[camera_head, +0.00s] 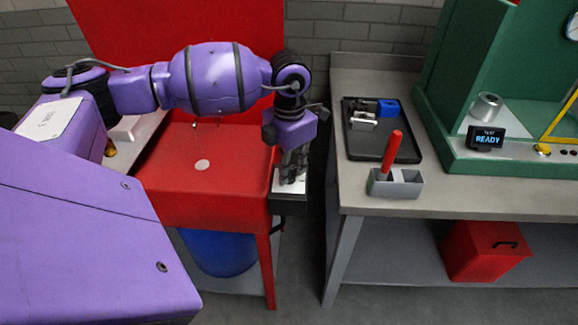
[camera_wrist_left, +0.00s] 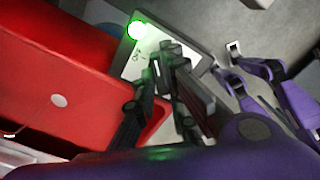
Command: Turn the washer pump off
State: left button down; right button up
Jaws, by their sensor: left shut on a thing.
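The washer is a red basin (camera_head: 190,210) left of the bench; it also shows in the left wrist view (camera_wrist_left: 75,95). A small control box with a pale top (camera_head: 290,188) is on its right front edge. In the left wrist view this panel (camera_wrist_left: 126,62) carries a glowing green lamp (camera_wrist_left: 137,30) and small dark lettering. My left gripper (camera_head: 292,172) reaches down onto the panel from above. In the left wrist view its dark fingers (camera_wrist_left: 165,85) are closed over the panel and hide the pump switch between them.
A grey bench (camera_head: 375,200) stands to the right across a narrow gap. It holds a black tray (camera_head: 405,146), a grey holder (camera_head: 405,186) with a red handle (camera_head: 391,150), and a green machine (camera_head: 445,95). A blue drum (camera_head: 218,255) is under the basin.

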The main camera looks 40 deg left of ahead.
pick_arm(q)
jog(key=n+p, duration=0.1)
jog(key=n, duration=0.4)
jog(key=shift+r, duration=0.1)
jog(key=n+p, duration=0.1)
jog(key=n, duration=0.2)
jog(key=shift+n+p, duration=0.3)
jog(key=shift+n, duration=0.3)
jog(key=c, duration=1.8)
grip_release()
notch_tip(320, 180, up, 12)
